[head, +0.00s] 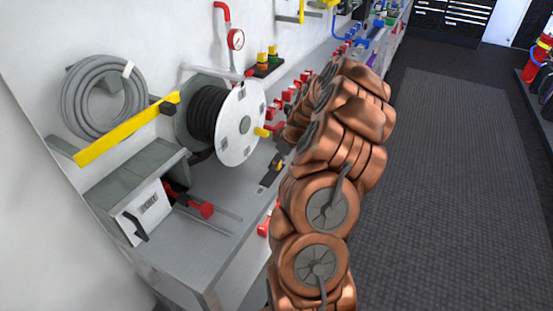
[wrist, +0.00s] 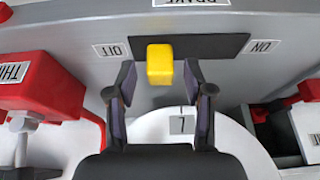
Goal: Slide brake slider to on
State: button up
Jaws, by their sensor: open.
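The brake slider is a yellow block (wrist: 160,65) on a dark slot plate (wrist: 215,46) in the wrist view. It sits toward the left end of the plate, on the side of the OFF label (wrist: 112,50). The ON label (wrist: 264,46) is at the right end, and a partly cut-off BRAKE label (wrist: 190,2) is above. My gripper (wrist: 160,82) is open, with one finger to the left and one to the right of the yellow block near its lower part. Gaps show on both sides, and I cannot tell the depth between them. In the head view my arm hides the gripper.
In the wrist view, a red block (wrist: 40,88) is close on the left and a red part (wrist: 308,90) on the right. A white round part (wrist: 150,126) lies below the fingers. The head view shows a hose reel (head: 240,122) on a grey bench (head: 200,262).

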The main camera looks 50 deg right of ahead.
jog(key=shift+w+f, duration=0.15)
jog(key=shift+f, duration=0.3)
jog(key=shift+c, duration=0.2)
grip_shut()
